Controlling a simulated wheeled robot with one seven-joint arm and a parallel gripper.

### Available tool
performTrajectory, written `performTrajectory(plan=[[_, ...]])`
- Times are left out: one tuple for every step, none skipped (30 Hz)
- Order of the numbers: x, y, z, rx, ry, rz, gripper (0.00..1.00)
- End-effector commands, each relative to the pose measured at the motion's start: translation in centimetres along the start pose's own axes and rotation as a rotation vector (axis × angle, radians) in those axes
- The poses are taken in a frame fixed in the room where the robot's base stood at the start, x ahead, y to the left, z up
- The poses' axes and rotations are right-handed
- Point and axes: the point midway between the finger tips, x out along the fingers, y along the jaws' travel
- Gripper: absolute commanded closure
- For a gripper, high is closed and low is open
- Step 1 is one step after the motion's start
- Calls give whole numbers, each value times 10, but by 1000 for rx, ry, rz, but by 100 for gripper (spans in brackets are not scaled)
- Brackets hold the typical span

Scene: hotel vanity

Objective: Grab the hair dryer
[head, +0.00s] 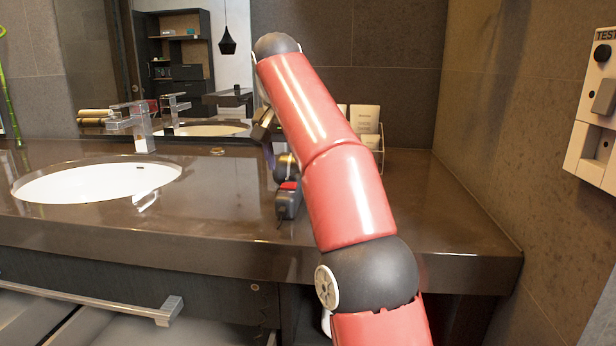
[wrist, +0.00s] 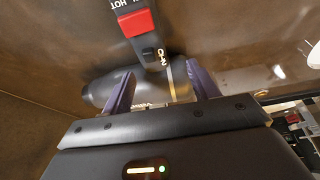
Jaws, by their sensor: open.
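The hair dryer (head: 287,199) is dark, with a red switch on its handle. It lies on the brown counter beside my red arm, its handle toward the front edge, and my arm hides part of it in the head view. In the wrist view the hair dryer (wrist: 146,52) shows its handle running up and its rounded barrel across the middle. My gripper (wrist: 162,84) is open, its two purple fingers spread in front of the barrel. The left finger overlaps the barrel and the right one is near its end. Whether they touch it I cannot tell.
A white sink (head: 90,182) with a chrome faucet (head: 133,125) is at the left. A card holder (head: 366,125) stands at the back, partly behind my arm. A white wall unit (head: 592,125) hangs at the right. The counter's right part is clear.

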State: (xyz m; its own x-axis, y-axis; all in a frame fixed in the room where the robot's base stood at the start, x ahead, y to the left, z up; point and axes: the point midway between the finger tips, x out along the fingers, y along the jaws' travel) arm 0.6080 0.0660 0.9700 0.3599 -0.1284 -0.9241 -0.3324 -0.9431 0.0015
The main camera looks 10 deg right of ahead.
Motion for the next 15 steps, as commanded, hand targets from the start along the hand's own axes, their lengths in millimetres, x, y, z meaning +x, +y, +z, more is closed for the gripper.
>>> performTrajectory(plan=[[2,0,1,0,-1,0,40],[4,0,1,-1,-1,0,40],[5,1,1,0,0,0,40],[6,1,1,0,0,-1,40],[6,1,1,0,0,-1,40],[7,1,1,0,0,-1,40],[8,1,1,0,1,-1,40],[10,2,2,0,0,0,40],[13,3,2,0,-1,0,40],[15,3,3,0,-1,0,40],[18,4,3,0,-1,0,40],[22,5,4,1,-1,0,40],[26,6,5,1,-3,1,40],[30,7,5,1,-2,1,40],[34,8,6,1,-2,1,40]])
